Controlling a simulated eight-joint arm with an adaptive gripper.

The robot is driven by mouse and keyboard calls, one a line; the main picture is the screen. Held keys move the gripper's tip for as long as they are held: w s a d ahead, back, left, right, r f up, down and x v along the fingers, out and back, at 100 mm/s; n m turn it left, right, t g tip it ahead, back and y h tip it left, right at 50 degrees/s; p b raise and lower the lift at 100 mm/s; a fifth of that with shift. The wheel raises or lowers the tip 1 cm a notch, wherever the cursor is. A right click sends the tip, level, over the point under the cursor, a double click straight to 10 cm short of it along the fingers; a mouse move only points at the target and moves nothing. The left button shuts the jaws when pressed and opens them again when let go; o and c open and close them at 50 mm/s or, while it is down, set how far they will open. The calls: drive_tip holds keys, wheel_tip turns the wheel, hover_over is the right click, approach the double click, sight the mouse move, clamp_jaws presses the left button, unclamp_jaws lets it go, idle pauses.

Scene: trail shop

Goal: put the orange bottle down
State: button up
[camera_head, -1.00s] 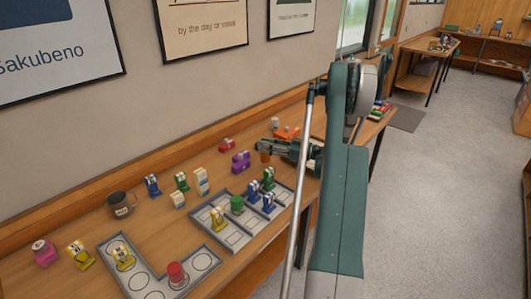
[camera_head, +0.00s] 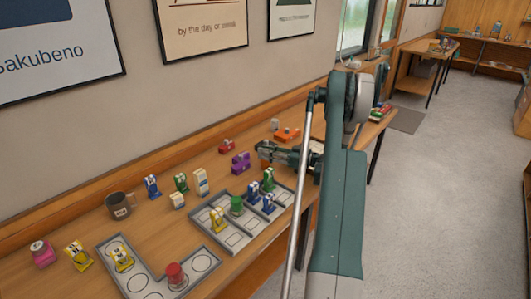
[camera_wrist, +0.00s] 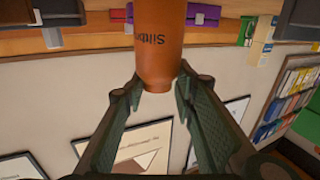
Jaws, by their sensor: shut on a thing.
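My gripper (camera_head: 268,153) is low over the wooden table, beyond the compartmented grey tray and beside the purple block. In the wrist view my gripper (camera_wrist: 157,92) is shut on the orange bottle (camera_wrist: 160,40), with a fingertip on each side of its pale end. The bottle bears dark lettering and runs out of the top of that view. In the head view my gripper mostly hides the bottle. I cannot tell whether its base touches the table.
A purple block (camera_head: 240,162) and a flat orange thing (camera_head: 287,134) are close to my gripper. The compartmented grey tray (camera_head: 232,238) holds yellow, green and blue pieces. A dark mug (camera_head: 119,206) and a white box (camera_head: 201,182) stand further left. Wall and posters are behind.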

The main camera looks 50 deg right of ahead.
drive_tip(key=shift+f, duration=0.1)
drive_tip(key=o, duration=1.3)
drive_tip(key=shift+c, duration=0.2)
drive_tip(key=shift+p+v, duration=0.4)
drive_tip(key=shift+v, duration=0.6)
wheel_tip(320, 180, up, 7)
drive_tip(key=p, duration=0.2)
drive_tip(key=shift+s+d, duration=0.2)
drive_tip(key=shift+s, duration=0.3)
drive_tip(key=shift+w+a, duration=0.1)
